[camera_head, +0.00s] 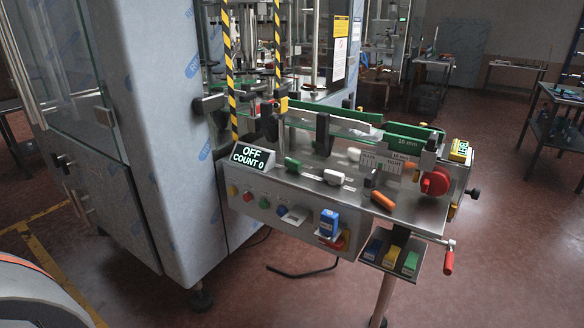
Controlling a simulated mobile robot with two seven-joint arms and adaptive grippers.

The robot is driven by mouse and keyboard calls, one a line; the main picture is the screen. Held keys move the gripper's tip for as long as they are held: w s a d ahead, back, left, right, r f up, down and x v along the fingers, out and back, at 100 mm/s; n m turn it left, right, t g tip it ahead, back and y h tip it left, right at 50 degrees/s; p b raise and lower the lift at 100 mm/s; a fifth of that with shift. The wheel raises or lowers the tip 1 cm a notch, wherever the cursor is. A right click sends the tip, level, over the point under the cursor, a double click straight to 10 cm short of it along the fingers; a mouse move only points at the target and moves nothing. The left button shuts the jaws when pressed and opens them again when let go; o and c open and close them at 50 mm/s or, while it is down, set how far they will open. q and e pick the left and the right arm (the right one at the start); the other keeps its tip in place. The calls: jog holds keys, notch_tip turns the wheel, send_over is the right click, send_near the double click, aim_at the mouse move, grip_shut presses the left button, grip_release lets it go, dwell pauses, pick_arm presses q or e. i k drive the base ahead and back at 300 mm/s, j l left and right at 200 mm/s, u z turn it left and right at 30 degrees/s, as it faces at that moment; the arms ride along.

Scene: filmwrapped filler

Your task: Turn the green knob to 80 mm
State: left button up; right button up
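A small green handle or knob (292,164) stands on the left part of the metal machine top, just right of the display. I cannot tell for sure that it is the task's green knob. Green guide rails (415,132) run along the back of the machine top, and a green "18 mm" readout (402,143) shows at their right end. A second small "18 mm" mark shows below it. A red round knob (435,182) sits at the right end. Neither of my grippers is in view.
A display (252,157) reads "OFF COUNT 0". An orange piece (382,201) lies on the machine top. A red-handled crank (448,262) sticks out at front right. Coloured blocks fill a lower tray (368,254). A large cabinet (150,120) stands left. Floor in front and right is clear.

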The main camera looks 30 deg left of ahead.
aim_at(293, 165)
jog(key=i+l+u, duration=0.3)
jog(key=i, duration=0.2)
jog(key=i+l+u, duration=0.3)
jog(key=i, duration=0.2)
